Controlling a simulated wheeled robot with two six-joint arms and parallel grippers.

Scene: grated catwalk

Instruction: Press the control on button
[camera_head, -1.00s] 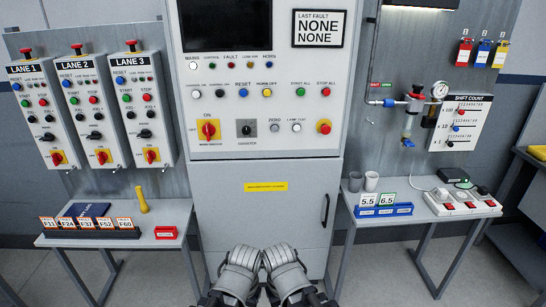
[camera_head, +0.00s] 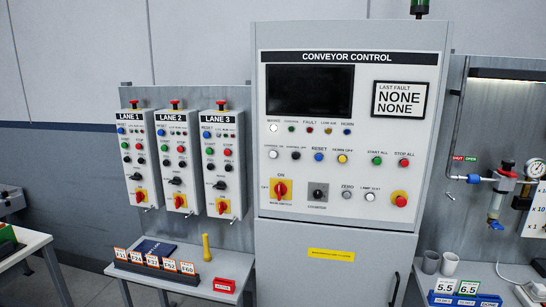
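The control on button (camera_head: 272,154) is a small round white button at the left end of the upper button row on the conveyor control panel (camera_head: 350,180). A black control off button (camera_head: 296,155) sits just to its right. Above them is a row of lamps: the mains lamp (camera_head: 273,127) looks bright white, and the control lamp (camera_head: 291,129) looks dark green. The red-and-yellow main switch (camera_head: 280,189) is below the control on button, its handle upright. Neither of my grippers is in view, and nothing covers the button.
Three lane boxes (camera_head: 180,165) hang left of the cabinet. Below them a small table (camera_head: 190,284) holds number cards, a yellow object and a red box. A right-hand table carries cups (camera_head: 430,262) and a blue card holder. A valve assembly (camera_head: 505,185) is at right.

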